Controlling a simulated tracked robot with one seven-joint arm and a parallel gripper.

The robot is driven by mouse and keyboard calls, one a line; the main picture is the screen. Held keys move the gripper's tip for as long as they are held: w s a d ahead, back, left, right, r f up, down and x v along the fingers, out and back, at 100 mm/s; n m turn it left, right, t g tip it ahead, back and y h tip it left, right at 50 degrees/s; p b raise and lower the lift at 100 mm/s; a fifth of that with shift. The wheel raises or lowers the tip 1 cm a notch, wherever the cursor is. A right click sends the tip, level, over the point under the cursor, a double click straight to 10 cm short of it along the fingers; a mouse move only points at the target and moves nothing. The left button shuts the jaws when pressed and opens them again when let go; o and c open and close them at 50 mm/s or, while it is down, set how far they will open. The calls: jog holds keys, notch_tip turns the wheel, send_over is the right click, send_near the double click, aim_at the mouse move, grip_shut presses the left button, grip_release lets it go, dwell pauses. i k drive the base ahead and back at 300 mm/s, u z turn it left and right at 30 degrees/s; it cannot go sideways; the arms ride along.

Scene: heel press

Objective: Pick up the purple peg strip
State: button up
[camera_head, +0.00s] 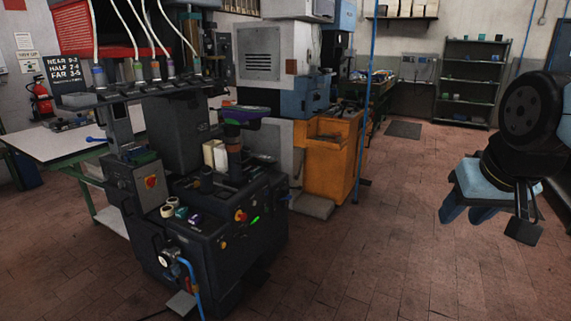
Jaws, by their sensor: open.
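A small purple piece (195,219), which looks like the purple peg strip, lies on the front ledge of the dark heel press (245,225). It is too small for its shape to be clear. A teal piece (181,212) and a whitish piece (168,211) lie just left of it. My gripper (468,214) hangs at the right of the view, open and empty, pointing downward. It is far to the right of the press, over bare floor, and touches nothing.
A purple and green part (240,113) sits on the press's upper post. A red knob (240,215) and a blue hose (190,275) are on the press. An orange cabinet (330,165) stands behind. Tiled floor (390,250) between press and gripper is clear.

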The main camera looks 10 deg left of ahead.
aim_at(249, 169)
jog(key=z, duration=0.25)
jog(key=i, duration=2.2)
jog(key=u, duration=1.1)
jog(key=i, duration=0.85)
jog(key=u, duration=0.6)
jog(key=k, duration=0.85)
jog(key=u, duration=0.15)
jog(key=i, duration=0.9)
